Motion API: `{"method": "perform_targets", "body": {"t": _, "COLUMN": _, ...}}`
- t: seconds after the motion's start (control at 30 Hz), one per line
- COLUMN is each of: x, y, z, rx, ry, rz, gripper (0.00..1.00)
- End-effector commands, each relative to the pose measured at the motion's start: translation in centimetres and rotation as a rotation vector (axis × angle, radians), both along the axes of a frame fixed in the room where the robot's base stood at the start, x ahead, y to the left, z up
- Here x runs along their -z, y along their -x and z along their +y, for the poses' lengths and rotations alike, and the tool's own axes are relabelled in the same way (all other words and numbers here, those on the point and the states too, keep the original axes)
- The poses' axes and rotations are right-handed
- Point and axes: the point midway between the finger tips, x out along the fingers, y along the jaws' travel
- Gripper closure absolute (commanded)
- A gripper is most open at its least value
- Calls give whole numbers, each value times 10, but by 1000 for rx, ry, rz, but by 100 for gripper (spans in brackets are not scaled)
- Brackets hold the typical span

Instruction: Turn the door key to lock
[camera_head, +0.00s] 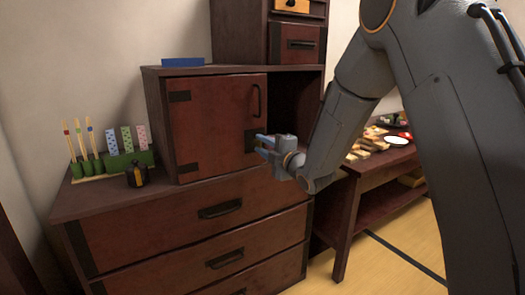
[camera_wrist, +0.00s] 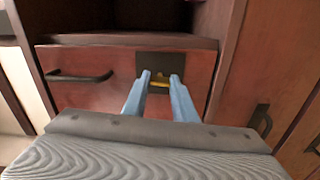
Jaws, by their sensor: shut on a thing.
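The dark red cabinet door (camera_head: 215,120) is closed on the left part of the cabinet, with a black handle (camera_head: 256,100) near its right edge. A black lock plate (camera_head: 250,141) is below the handle; it also shows in the wrist view (camera_wrist: 182,66). A small yellow key (camera_wrist: 160,84) is at the plate, between the blue fingers of my gripper (camera_wrist: 160,76). My gripper (camera_head: 262,145) is shut on the key, and its fingertips are at the plate. The fingers partly hide the key, and its turn angle is hard to tell.
An open compartment (camera_head: 296,98) is right of the door, and drawers (camera_head: 215,240) are below. Left on the cabinet are a green stand with sticks (camera_head: 85,160) and a dark bottle (camera_head: 137,175). A low table (camera_head: 375,165) with food stands at right.

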Motion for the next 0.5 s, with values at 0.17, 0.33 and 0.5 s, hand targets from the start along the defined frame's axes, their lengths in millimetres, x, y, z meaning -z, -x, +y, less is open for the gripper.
{"method": "perform_targets", "body": {"t": 0.17, "x": 1, "y": 0, "z": 0, "rx": -1, "ry": 59, "rz": -40, "gripper": 97}}
{"method": "perform_targets", "body": {"t": 0.33, "x": 0, "y": 0, "z": 0, "rx": -1, "ry": 89, "rz": -60, "gripper": 97}}
{"method": "perform_targets", "body": {"t": 0.5, "x": 0, "y": 0, "z": 0, "rx": -1, "ry": 99, "rz": -67, "gripper": 97}}
